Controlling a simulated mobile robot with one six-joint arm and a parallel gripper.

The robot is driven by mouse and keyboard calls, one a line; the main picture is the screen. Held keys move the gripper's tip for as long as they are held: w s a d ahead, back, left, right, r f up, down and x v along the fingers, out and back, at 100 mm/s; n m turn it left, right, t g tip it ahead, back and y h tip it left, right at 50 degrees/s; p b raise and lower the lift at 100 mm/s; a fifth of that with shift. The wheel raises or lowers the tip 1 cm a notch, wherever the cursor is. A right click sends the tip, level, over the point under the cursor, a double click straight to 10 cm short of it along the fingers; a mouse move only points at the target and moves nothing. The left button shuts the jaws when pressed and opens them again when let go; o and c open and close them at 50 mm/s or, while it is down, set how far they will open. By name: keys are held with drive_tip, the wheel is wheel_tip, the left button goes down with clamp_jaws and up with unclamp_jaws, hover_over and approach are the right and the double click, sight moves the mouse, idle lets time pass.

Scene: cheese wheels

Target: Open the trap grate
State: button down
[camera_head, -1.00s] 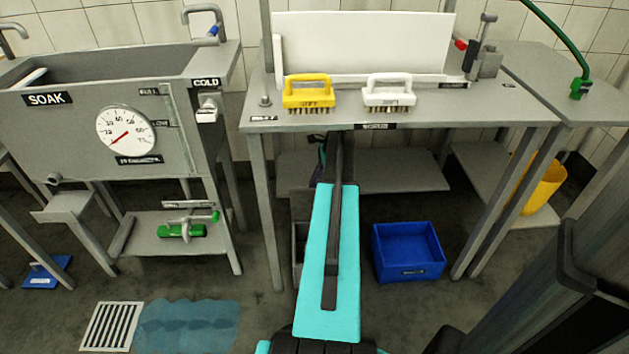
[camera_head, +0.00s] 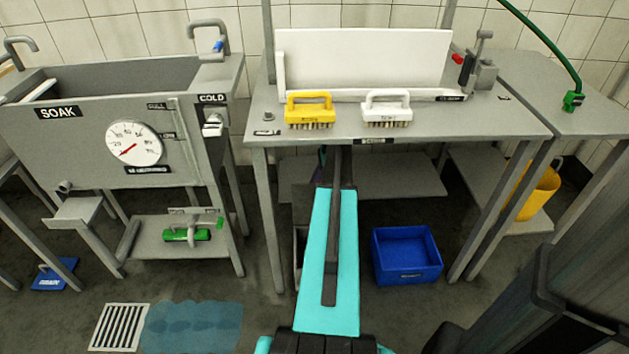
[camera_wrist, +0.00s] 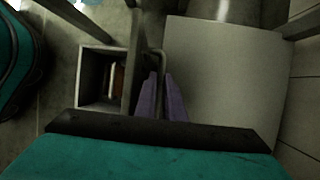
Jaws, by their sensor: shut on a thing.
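In the wrist view, the two purple fingers of my gripper (camera_wrist: 161,84) are shut on a thin grey bent bar (camera_wrist: 158,62). Left of them is an open-topped grey box (camera_wrist: 88,98) with something orange-brown and pale inside. A narrow grey upright piece (camera_wrist: 134,50) runs between box and fingers; I cannot tell whether this piece and the bar belong to the trap grate. The box shows partly in the head view under the table, left of my arm, which mostly hides my gripper there. A slatted floor grate (camera_head: 119,327) lies flat at the lower left.
The table (camera_head: 340,129) stands above my arm, with a yellow brush (camera_head: 309,110) and a white brush (camera_head: 387,108) on it. A blue crate (camera_head: 407,256) stands right of my arm. A blue puddle (camera_head: 192,328) lies beside the floor grate. A light grey shelf (camera_wrist: 225,75) is close right of my fingers.

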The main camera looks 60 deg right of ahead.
drive_tip(key=shift+w+d, duration=0.35)
drive_tip(key=shift+d, duration=0.05)
drive_tip(key=c, duration=1.8)
unclamp_jaws()
drive_tip(key=shift+f, duration=0.1)
drive_tip(key=shift+c, duration=0.2)
drive_tip(key=shift+s+a, duration=0.1)
drive_tip(key=p+v, duration=0.1)
drive_tip(key=v, duration=0.6)
drive_tip(key=shift+r+p, duration=0.2)
drive_tip(key=shift+p, duration=0.15)
drive_tip(key=shift+s, duration=0.1)
